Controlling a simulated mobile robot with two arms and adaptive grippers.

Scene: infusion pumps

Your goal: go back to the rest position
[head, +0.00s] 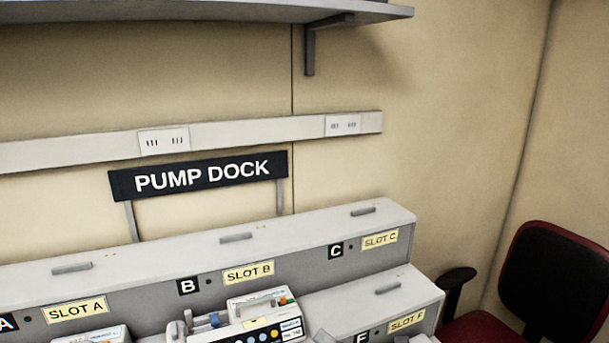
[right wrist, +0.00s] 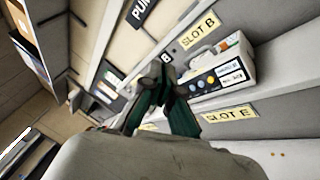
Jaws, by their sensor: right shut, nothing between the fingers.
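My right gripper (right wrist: 165,62) shows in the right wrist view with its dark green fingers together and nothing between them. It is in front of the pump dock, left of the slot B pump (right wrist: 222,68) in that view; I cannot tell the exact gap. That pump, white with a dark panel and coloured buttons, sits under the SLOT B label and shows in the head view too (head: 262,331), cut by the lower edge. My left gripper is not in view.
The stepped grey dock (head: 330,226) runs along the wall under the PUMP DOCK sign (head: 198,176). Another pump (head: 95,335) is below SLOT A. A shelf (head: 200,12) overhangs above. A dark red chair (head: 552,285) stands at the right.

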